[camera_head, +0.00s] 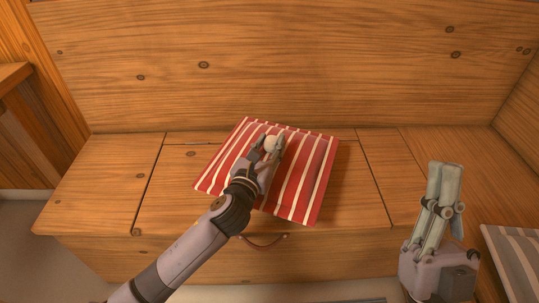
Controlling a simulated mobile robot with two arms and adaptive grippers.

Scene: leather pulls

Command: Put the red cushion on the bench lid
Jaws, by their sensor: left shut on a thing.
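The red cushion (307,181) has white stripes and lies turned at an angle over the middle of the bench lid (170,205). I cannot tell whether its whole underside touches the lid. The gripper and forearm hide part of the cushion. My right gripper (445,165) is at the right, away from the cushion, its fingers together and empty.
A leather pull (263,243) hangs at the lid's front edge. The wooden backrest (290,65) rises behind the seat. A grey striped cloth or cushion (512,260) is at the lower right. Bare seat boards (98,185) lie left of the lid.

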